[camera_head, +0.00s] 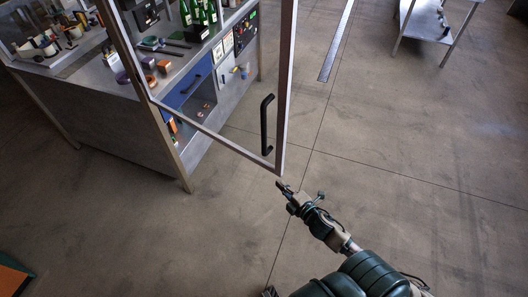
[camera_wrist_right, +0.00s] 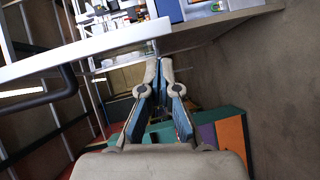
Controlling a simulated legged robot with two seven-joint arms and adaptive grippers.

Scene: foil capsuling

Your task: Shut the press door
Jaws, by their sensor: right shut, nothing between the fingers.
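The press door (camera_head: 284,80) is a clear panel in a grey metal frame. It stands swung open, out from the bench toward me. Its black bar handle (camera_head: 267,125) is upright near the free edge. My right gripper (camera_head: 281,185) is shut and empty, just below the door's lower free corner in the head view, below the handle. A gap to the door cannot be judged surely. In the right wrist view the closed fingers (camera_wrist_right: 159,64) point at a pale frame bar (camera_wrist_right: 80,50), with a dark curved handle (camera_wrist_right: 45,95) at left. My left gripper is not in view.
A metal table (camera_head: 425,20) stands at the back right. An orange and dark object (camera_head: 12,275) lies at lower left. The floor at right is clear.

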